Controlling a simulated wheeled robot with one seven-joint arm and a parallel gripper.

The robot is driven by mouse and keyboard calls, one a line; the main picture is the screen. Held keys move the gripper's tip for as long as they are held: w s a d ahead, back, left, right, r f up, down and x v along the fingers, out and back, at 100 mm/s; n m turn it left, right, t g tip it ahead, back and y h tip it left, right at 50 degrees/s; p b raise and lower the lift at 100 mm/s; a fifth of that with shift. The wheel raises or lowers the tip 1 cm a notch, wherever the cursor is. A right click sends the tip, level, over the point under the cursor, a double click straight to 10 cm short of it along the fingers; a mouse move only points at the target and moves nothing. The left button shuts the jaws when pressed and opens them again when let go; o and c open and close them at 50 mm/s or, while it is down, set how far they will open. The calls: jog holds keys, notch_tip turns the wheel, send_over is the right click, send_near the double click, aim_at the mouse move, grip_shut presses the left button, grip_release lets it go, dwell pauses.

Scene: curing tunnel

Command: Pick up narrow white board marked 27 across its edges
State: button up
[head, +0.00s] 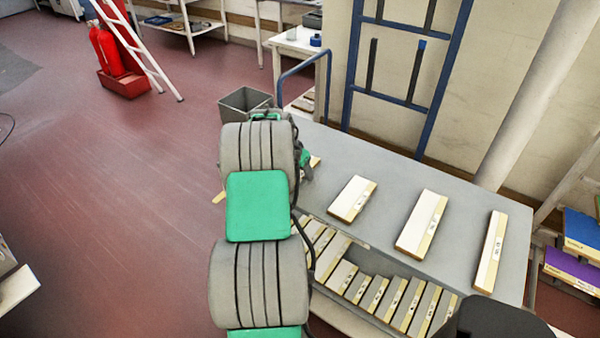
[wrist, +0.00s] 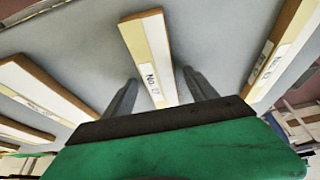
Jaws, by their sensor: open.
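A narrow white board (wrist: 146,45) with tan wooden edges lies on the grey table top, between the two fingers of my gripper (wrist: 159,78) in the wrist view. Its label starts with "No", but the number is too small to read for certain. My gripper is open, with one finger on each side of the board across its narrow width. I cannot tell whether the fingers touch it. In the head view my arm hides the gripper and most of what lies under it; a pale board end (head: 314,161) shows just beside the arm.
Three labelled boards, a short one (head: 352,199), a longer one (head: 421,223) and a narrow one (head: 490,252), lie spaced out on the table (head: 385,180). Several boards stand on a lower shelf in front. A blue frame (head: 350,60) leans behind. A grey bin (head: 243,103) stands beyond my arm.

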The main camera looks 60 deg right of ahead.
grip_shut()
dwell(0.7)
jog(key=shift+r, duration=0.1)
